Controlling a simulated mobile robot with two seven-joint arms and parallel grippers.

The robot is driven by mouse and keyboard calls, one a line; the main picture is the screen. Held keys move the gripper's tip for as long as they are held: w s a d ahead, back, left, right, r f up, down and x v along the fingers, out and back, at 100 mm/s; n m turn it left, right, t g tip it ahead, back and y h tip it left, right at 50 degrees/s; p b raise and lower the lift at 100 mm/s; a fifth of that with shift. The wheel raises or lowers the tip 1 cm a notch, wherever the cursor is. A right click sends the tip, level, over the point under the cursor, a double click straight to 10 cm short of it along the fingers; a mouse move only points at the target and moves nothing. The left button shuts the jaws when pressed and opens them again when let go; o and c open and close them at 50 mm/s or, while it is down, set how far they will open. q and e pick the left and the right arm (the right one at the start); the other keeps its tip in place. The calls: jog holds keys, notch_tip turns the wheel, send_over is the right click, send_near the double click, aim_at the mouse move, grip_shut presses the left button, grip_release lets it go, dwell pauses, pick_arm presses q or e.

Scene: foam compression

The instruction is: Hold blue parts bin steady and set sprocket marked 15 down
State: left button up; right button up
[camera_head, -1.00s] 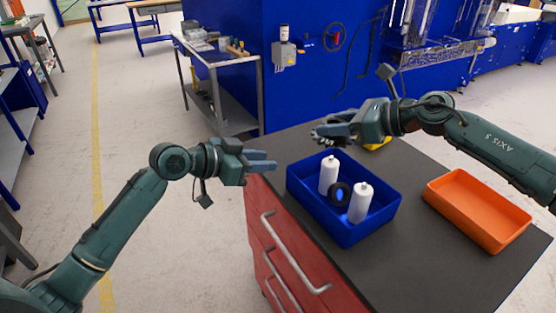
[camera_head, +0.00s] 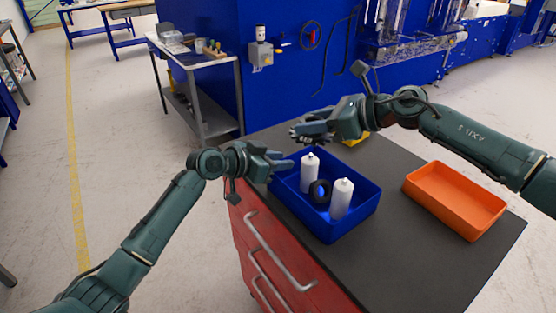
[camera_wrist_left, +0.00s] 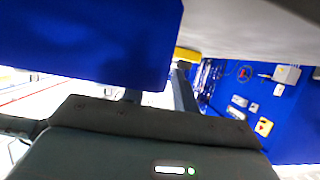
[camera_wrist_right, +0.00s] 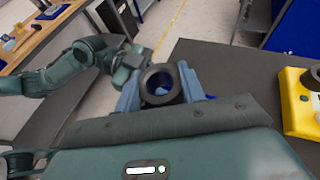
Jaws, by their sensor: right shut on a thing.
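The blue parts bin (camera_head: 355,222) stands on the dark worktop; its blue wall (camera_wrist_left: 90,40) fills the upper left of the left wrist view. My left gripper (camera_head: 282,162) is open at the bin's back-left rim; I cannot tell if it touches. My right gripper (camera_head: 300,133) is shut on a dark toothed sprocket (camera_head: 306,139), above and behind the bin's back edge. In the right wrist view the sprocket (camera_wrist_right: 145,84) is a ring between the blue fingers. Its marking is not readable.
An orange tray (camera_head: 455,200) stands to the right. A yellow block (camera_wrist_right: 300,105) with a dark round part is behind my right gripper. The worktop's front right is clear.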

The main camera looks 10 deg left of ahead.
aim_at(322, 137)
pick_arm(q)
jog(key=shift+c, duration=0.3)
pick_arm(e)
jog(key=shift+r, duration=0.1)
pick_arm(q)
grip_shut()
pick_arm(e)
notch_tip(322, 137, up, 5)
jog(key=m+t, duration=0.1)
notch_tip(322, 137, down, 9)
jog(key=shift+f, duration=0.1)
dwell(0.3)
